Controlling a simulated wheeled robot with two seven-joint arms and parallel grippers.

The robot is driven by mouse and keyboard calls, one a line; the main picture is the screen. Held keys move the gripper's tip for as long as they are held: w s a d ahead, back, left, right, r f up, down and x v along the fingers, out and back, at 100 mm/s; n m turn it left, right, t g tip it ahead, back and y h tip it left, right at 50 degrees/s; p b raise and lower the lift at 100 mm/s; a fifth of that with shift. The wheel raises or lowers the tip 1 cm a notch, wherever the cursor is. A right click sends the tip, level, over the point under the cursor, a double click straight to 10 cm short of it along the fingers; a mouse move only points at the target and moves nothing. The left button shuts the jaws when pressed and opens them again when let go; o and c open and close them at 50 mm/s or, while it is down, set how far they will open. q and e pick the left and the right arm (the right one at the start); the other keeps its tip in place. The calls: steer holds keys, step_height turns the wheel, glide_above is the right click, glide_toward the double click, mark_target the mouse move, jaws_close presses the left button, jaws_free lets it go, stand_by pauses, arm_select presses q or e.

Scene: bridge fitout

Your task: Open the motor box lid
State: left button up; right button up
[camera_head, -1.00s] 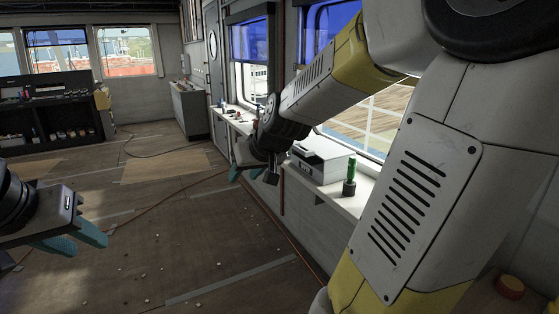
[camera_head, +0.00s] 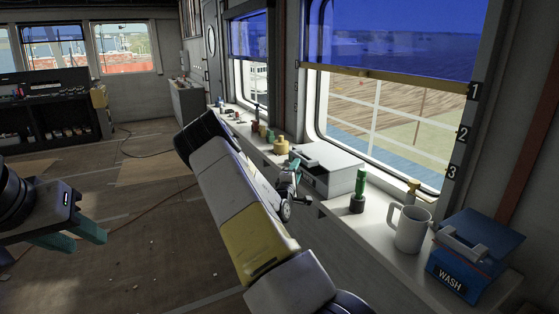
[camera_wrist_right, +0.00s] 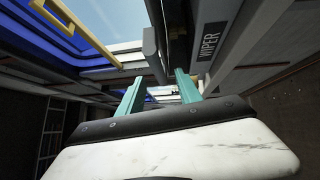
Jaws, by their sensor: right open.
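A grey box (camera_head: 325,170) stands on the window sill, its flat top looking closed. In the right wrist view a grey face lettered WIPER (camera_wrist_right: 209,40) and a grey bar (camera_wrist_right: 153,55) lie ahead of my fingers; the bar shows between the two fingertips. My right gripper (camera_head: 290,188) is at the near left side of the grey box, partly hidden by my own arm. Its teal fingers (camera_wrist_right: 160,88) are apart with nothing held. I cannot tell whether they touch the bar. My left gripper (camera_head: 84,236) is over the floor at left, fingers apart and empty.
On the sill stand a green-topped bottle (camera_head: 358,190), a white mug (camera_head: 411,229) and a blue box labelled WASH (camera_head: 470,262). Several small items, including a yellow one (camera_head: 281,146), stand beyond the grey box. The floor (camera_head: 150,220) at left is open.

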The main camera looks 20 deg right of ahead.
steer(key=shift+n+t, duration=0.3)
steer(key=shift+n, duration=0.1)
steer(key=x, duration=0.7)
steer(key=shift+w+d+r, duration=0.15)
steer(key=shift+w+d, duration=0.05)
steer(key=shift+w, duration=0.15)
steer(key=shift+c, duration=0.2)
jaws_close()
stand_by(0.6)
